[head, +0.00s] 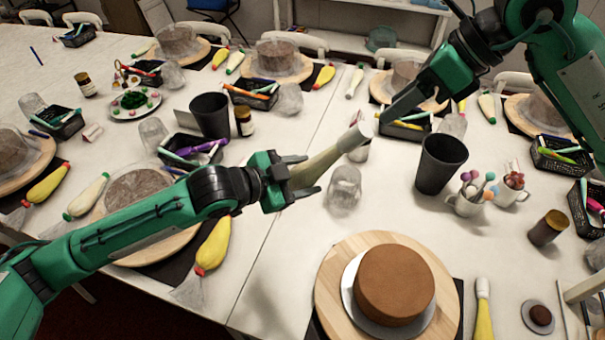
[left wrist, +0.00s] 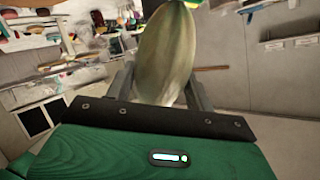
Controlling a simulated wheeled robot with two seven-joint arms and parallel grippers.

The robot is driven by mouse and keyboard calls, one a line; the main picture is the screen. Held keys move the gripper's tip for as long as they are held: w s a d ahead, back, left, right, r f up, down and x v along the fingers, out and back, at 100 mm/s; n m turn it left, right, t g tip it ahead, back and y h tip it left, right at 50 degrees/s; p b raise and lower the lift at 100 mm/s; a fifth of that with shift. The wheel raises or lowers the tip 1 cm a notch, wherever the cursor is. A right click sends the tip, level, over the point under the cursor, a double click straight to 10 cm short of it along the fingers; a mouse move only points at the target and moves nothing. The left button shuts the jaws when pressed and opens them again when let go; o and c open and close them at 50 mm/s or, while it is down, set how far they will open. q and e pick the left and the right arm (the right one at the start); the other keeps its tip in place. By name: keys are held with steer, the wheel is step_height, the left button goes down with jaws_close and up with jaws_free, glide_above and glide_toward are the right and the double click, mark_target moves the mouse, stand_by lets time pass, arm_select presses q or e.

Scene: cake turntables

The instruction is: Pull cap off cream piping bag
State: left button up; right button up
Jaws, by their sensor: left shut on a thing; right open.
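The cream piping bag (head: 325,163) is held above the table, its narrow end pointing up and to the right. A pale cap (head: 357,136) sits on that end. My left gripper (head: 308,173) is shut around the wide part of the bag. In the left wrist view the bag (left wrist: 168,50) stands between the fingers and fills the middle; its cap cannot be made out there. My right gripper (head: 416,60) is open and empty, up and to the right of the cap. One dark finger reaches down near the cap, apparently apart from it.
A brown cake (head: 395,284) on a wooden turntable (head: 335,285) stands at the front. A black cup (head: 440,165) and a mug of cake pops (head: 466,203) are to the right. Several other cake stations crowd the table.

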mark_target(366, 129)
steer(key=shift+x, duration=4.15)
steer(key=c, duration=0.9)
steer(key=shift+r, duration=0.15)
steer(key=shift+v, duration=2.7)
